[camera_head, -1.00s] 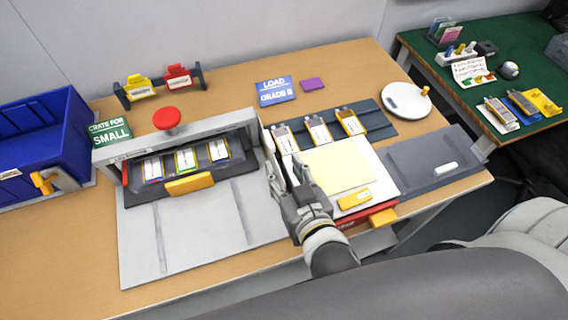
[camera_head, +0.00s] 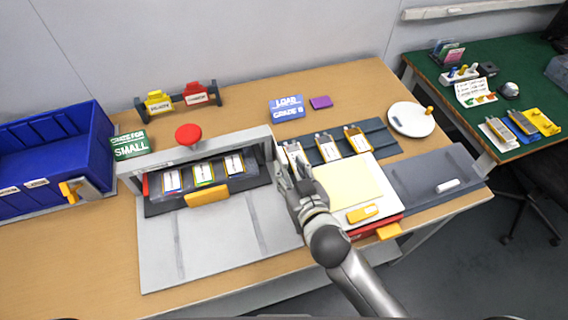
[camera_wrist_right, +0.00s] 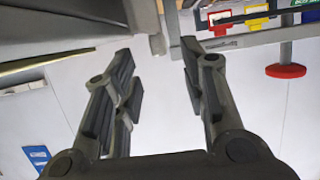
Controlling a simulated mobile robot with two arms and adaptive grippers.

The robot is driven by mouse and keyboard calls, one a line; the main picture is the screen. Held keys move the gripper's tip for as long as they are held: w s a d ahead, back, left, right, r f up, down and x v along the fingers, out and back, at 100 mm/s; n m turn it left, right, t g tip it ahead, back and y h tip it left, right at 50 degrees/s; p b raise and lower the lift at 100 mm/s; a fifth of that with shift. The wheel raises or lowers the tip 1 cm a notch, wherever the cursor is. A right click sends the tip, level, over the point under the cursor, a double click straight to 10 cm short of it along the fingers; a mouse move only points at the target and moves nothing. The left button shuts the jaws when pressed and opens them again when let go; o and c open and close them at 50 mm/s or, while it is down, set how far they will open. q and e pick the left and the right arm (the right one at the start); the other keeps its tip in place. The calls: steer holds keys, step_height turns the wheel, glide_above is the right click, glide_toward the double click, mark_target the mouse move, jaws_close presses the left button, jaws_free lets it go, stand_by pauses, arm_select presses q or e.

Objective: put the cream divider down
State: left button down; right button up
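The cream divider (camera_head: 352,189) is a flat pale-yellow sheet lying on the white top of a box (camera_head: 386,205) with a red lower front and yellow tabs. My right gripper (camera_head: 291,172) is at the left edge of the divider, between it and the grey press. Its fingers hide a little of the nearby tray and box edge. In the right wrist view the fingers (camera_wrist_right: 160,85) stand apart with nothing between them. My left gripper is not in view.
A grey press (camera_head: 260,133) with a red button (camera_head: 188,134) holds several pouch cells. A dark tray (camera_head: 375,136) with cells lies behind the divider. A grey plate (camera_head: 425,180) is at right, a round white dish (camera_head: 410,121) behind it. A blue crate (camera_head: 60,140) stands far left.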

mark_target(284, 158)
steer(key=shift+p+x, duration=0.3)
steer(key=shift+x, duration=2.6)
steer(key=shift+s, duration=0.1)
jaws_close()
